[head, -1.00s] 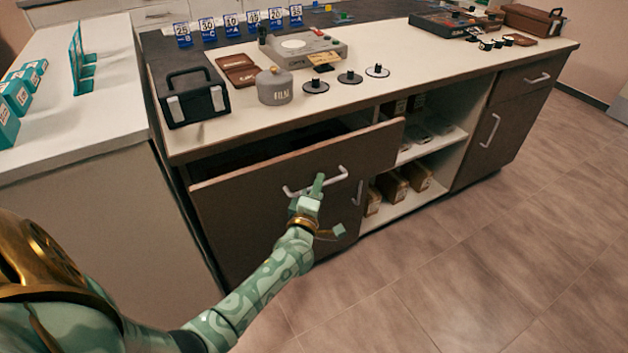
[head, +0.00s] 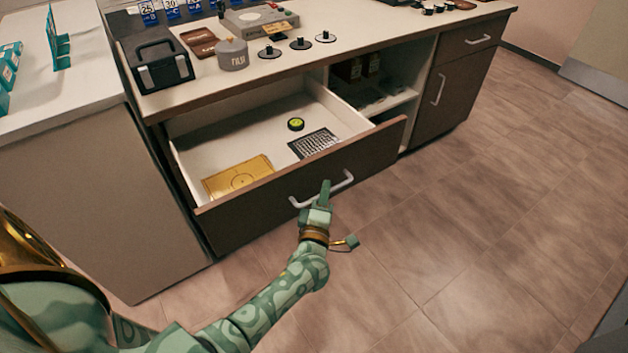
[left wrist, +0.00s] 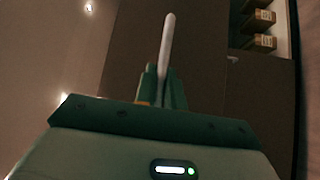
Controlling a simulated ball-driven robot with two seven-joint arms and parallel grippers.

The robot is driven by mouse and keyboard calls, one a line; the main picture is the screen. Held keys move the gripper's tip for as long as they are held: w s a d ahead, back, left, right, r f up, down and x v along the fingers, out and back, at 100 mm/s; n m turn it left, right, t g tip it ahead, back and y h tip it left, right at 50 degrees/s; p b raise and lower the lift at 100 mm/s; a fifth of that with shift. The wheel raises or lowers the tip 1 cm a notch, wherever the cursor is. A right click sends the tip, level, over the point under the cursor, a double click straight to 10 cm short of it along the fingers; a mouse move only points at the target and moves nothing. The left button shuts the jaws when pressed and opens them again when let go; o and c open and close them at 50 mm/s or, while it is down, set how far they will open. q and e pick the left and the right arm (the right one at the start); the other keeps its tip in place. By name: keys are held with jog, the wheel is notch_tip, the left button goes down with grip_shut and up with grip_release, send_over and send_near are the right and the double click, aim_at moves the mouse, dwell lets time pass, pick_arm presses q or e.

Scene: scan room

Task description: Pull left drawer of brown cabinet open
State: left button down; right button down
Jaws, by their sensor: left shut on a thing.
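The left drawer (head: 300,195) of the brown cabinet stands well out from the cabinet front, and its light inside shows. It holds a yellow card (head: 238,177), a dark patterned sheet (head: 314,144) and a small green-and-black round thing (head: 296,124). My left gripper (head: 322,198) is shut on the drawer's pale bar handle (head: 306,201). In the left wrist view the handle (left wrist: 167,45) runs up from between the fingers (left wrist: 160,90). My right gripper is not in view.
The counter above carries a black case (head: 160,68), a grey canister (head: 232,54) and several black discs (head: 300,43). An open shelf (head: 375,95) and a closed cabinet door (head: 438,100) are at the right. The wooden floor (head: 470,220) in front is clear.

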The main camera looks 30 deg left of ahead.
pick_arm(q)
jog(key=d, duration=0.1)
jog(key=s+d, duration=0.1)
jog(key=shift+s+d+f, duration=0.1)
jog(key=shift+d, duration=0.2)
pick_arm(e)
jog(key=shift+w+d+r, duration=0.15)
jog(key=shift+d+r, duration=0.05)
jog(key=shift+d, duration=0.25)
pick_arm(q)
jog(key=c, duration=1.5)
grip_release()
